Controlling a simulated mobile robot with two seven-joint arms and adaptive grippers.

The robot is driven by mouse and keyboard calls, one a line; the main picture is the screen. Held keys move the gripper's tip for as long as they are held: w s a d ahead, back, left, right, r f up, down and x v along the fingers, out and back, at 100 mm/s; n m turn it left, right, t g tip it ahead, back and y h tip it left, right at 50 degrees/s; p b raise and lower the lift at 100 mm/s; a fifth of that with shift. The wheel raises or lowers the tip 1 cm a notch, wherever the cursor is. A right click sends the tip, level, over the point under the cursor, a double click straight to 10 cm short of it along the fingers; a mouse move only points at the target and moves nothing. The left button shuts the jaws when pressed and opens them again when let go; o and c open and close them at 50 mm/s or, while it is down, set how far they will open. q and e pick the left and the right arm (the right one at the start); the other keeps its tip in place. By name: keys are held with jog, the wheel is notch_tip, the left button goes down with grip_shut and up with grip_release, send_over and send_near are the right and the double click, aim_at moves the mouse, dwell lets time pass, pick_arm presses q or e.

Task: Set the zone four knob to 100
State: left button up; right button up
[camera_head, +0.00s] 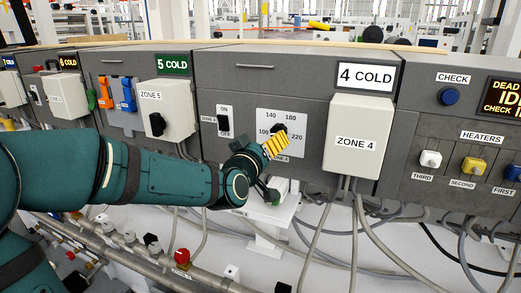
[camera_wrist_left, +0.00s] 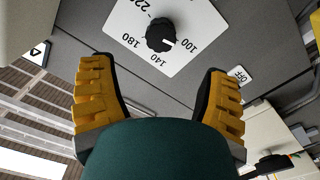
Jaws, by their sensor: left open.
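The zone four knob (camera_wrist_left: 160,33) is a round black dial on a white plate (camera_wrist_left: 190,18) marked 100, 140, 180 and a partly cut-off 220. Its white pointer mark faces the side of the 100 label. In the head view the knob (camera_head: 279,130) is partly hidden behind my left gripper (camera_head: 273,145). In the left wrist view the yellow fingers of my left gripper (camera_wrist_left: 160,105) are spread wide and empty. The knob shows beyond and between them, apart from both fingers. My right gripper is not in view.
The ZONE 4 box (camera_head: 355,138) juts out right of the dial, under the 4 COLD display (camera_head: 366,76). An ON/OFF switch (camera_head: 224,123) is left of the dial. The ZONE 5 box (camera_head: 167,108) stands further left. Cables (camera_head: 318,225) hang below the panel.

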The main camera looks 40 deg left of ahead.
pick_arm(q)
jog(key=shift+v, duration=1.5)
